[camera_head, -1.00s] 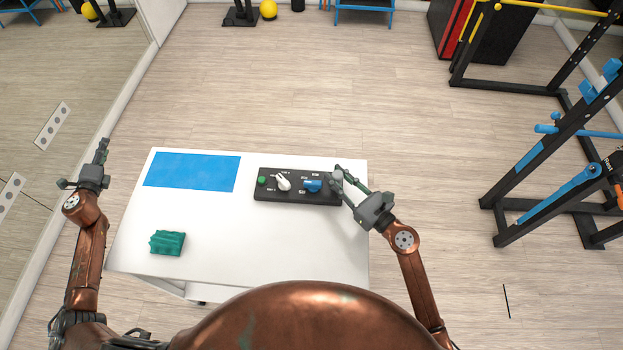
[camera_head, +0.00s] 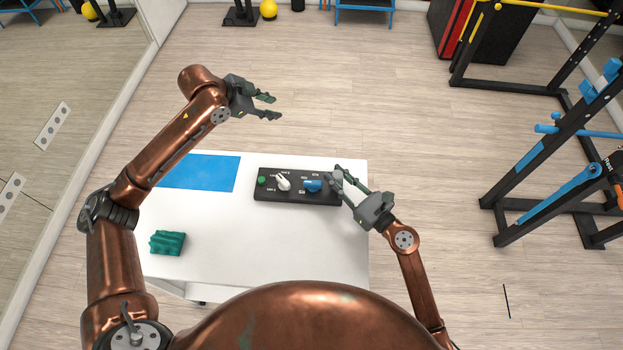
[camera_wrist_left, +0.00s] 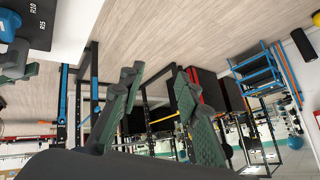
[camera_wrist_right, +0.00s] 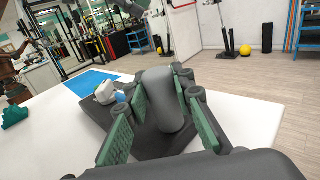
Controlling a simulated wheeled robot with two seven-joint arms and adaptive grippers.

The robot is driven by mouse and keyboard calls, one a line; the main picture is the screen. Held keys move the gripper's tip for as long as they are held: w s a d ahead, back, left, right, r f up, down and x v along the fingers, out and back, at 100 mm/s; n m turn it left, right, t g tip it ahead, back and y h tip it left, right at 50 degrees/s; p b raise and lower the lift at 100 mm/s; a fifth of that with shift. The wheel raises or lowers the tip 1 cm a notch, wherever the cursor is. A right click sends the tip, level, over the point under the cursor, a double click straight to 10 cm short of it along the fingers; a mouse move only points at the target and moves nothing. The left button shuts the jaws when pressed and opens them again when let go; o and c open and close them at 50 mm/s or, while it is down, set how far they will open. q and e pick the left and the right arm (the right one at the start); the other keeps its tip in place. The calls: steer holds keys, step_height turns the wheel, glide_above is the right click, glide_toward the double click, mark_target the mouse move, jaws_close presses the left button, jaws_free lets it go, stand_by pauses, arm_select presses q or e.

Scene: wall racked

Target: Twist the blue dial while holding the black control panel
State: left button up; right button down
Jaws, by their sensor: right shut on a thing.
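The black control panel (camera_head: 297,197) lies flat on the white table, with a green button, a white knob (camera_head: 283,182) and the blue dial (camera_head: 313,186) on top. My right gripper (camera_head: 338,178) is at the panel's right end. In the right wrist view its fingers (camera_wrist_right: 160,105) are around a dark rounded grip (camera_wrist_right: 163,98) on the panel. My left gripper (camera_head: 272,106) is open and empty, raised beyond the table's far edge, above and left of the panel in the head view. The left wrist view shows its fingers apart (camera_wrist_left: 158,108) and the blue dial (camera_wrist_left: 10,25) at its corner.
A blue mat (camera_head: 205,172) lies at the table's back left, partly behind my left arm. A green block (camera_head: 167,243) sits at the front left. The white table (camera_head: 260,245) is clear in front of the panel. A gym rack (camera_head: 550,150) stands on the right.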

arm_select(q)
steer(key=s+d+m+g, duration=0.2)
steer(key=s+d+g, duration=0.2)
steer(key=s+d, duration=0.45)
steer(key=m+g+y, duration=0.1)
steer(key=m+g, duration=0.1)
glide_toward(313, 182)
steer(key=x, duration=0.8)
steer(key=shift+d+f, duration=0.2)
steer(key=shift+f, duration=0.15)
steer(key=shift+c, duration=0.5)
jaws_close()
